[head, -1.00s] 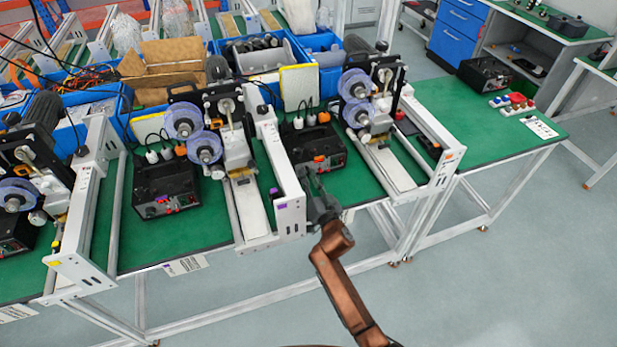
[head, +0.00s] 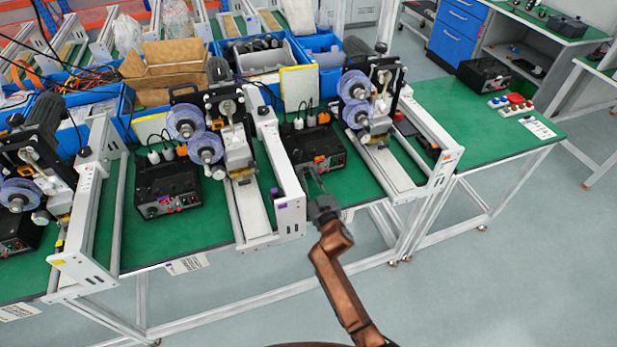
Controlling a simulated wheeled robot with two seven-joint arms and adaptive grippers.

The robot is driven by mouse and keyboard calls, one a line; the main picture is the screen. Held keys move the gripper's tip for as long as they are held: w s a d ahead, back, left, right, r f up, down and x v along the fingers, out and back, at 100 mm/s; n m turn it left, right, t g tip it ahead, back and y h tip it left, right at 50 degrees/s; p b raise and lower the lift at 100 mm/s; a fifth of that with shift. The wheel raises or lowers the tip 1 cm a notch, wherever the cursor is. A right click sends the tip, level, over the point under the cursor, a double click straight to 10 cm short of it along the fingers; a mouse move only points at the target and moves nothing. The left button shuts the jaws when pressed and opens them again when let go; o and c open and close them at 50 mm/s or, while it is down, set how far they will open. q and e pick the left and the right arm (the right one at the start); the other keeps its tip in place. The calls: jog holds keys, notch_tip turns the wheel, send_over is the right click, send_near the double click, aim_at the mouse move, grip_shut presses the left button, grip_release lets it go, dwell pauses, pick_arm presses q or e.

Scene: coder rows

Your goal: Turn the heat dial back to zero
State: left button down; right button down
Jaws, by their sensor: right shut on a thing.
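A black control box (head: 318,146) with an orange display stands on the green bench, between two coder machines. My right gripper (head: 311,171) reaches up to its front panel from below, with its fingertips at the lower left of the panel. It is shut on a small heat dial there. The dial is mostly hidden by the fingers and too small to read, so I cannot tell its setting. My left gripper is not in view.
A similar black box (head: 167,189) with a lit display stands to the left. A white machine frame (head: 291,208) rises close to the left of my right gripper. The bench's front edge runs below it. Floor at the lower right is clear.

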jog(key=shift+n, duration=0.5)
jog(key=c, duration=1.7)
grip_release()
jog(key=v, duration=1.2)
